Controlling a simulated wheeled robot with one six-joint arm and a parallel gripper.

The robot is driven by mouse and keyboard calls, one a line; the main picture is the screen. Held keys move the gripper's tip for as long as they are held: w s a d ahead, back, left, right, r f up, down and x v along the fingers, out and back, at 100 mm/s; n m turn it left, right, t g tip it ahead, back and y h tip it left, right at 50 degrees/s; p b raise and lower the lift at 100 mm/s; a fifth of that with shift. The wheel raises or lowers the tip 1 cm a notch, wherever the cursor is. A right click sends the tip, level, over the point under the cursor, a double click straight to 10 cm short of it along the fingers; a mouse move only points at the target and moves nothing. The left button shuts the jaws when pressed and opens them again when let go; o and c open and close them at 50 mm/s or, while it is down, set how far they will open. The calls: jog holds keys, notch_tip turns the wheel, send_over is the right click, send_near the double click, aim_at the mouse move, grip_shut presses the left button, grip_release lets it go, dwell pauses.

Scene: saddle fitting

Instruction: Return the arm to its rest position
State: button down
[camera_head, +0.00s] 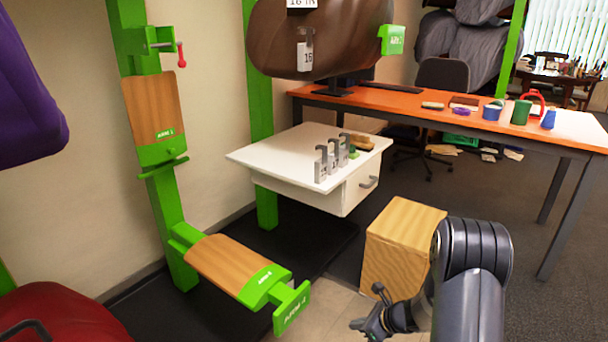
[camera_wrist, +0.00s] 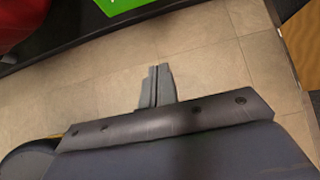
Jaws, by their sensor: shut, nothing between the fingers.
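My gripper (camera_head: 362,325) is low at the bottom right of the head view, to the left of my dark arm. In the wrist view my gripper (camera_wrist: 160,70) shows two grey fingers pressed together with nothing between them. It hangs over bare tiled floor (camera_wrist: 195,65) and touches nothing that I can see.
A wooden box (camera_head: 392,250) stands close behind my arm. A green post carries a low wooden pad (camera_head: 225,262) at the left. A white drawer unit (camera_head: 275,152) with grey hooks is beyond. An orange table (camera_head: 400,106) stands behind. A red saddle (camera_head: 60,315) is at lower left.

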jog(key=s+d+r+p, duration=0.2)
jog(key=s+d, duration=0.2)
jog(key=d, duration=0.2)
jog(key=s+d+r+p, duration=0.2)
jog(key=s+d+r, duration=0.1)
jog(key=s+d, duration=0.2)
jog(key=shift+s+d+r, duration=0.25)
jog(key=shift+d+r, duration=0.05)
jog(key=shift+d, duration=0.75)
jog(key=shift+a, duration=0.1)
